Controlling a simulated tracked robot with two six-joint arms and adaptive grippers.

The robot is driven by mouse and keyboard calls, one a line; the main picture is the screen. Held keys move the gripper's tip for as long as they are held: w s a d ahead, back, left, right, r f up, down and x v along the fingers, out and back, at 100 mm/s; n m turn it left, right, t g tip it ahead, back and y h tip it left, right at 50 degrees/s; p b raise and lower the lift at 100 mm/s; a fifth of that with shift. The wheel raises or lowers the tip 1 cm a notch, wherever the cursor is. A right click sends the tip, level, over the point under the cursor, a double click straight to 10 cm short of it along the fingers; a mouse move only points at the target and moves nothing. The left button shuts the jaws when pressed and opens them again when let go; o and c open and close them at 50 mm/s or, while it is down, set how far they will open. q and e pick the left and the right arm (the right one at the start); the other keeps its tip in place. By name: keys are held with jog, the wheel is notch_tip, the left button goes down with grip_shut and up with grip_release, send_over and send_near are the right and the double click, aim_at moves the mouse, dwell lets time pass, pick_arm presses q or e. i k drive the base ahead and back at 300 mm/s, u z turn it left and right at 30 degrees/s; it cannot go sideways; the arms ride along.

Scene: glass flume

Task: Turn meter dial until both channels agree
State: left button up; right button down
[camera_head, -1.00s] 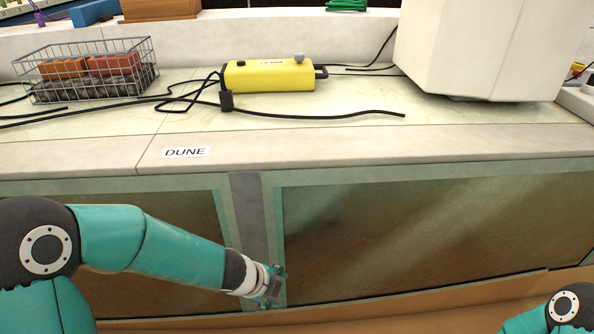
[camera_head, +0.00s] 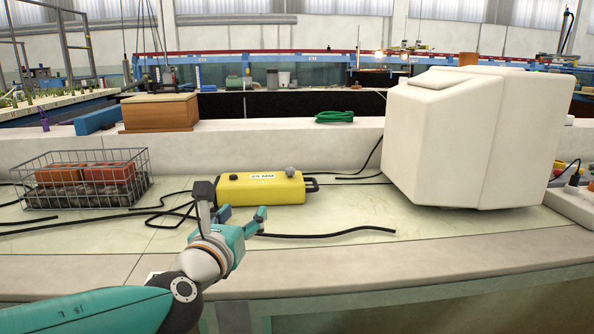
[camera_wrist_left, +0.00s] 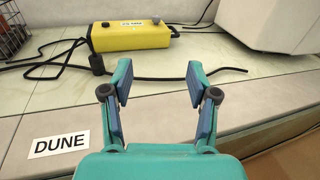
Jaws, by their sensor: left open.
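The yellow meter box (camera_head: 262,188) lies on the pale stone ledge, with a white label, a grey knob (camera_head: 290,171) on its right end and a small dark knob (camera_head: 233,177) on its left. It also shows at the top of the left wrist view (camera_wrist_left: 130,37). My left gripper (camera_head: 241,214) is open and empty, in front of the box and apart from it. My right gripper is out of view. I cannot make out any channel readings.
Black cables (camera_head: 330,235) and a black connector (camera_head: 203,190) lie around the box. A wire basket of bricks (camera_head: 80,182) stands left, a large white casing (camera_head: 460,135) right. A DUNE label (camera_wrist_left: 58,142) is on the ledge front.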

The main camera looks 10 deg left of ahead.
aim_at(290, 172)
jog(key=i, duration=0.9)
jog(key=u, duration=0.05)
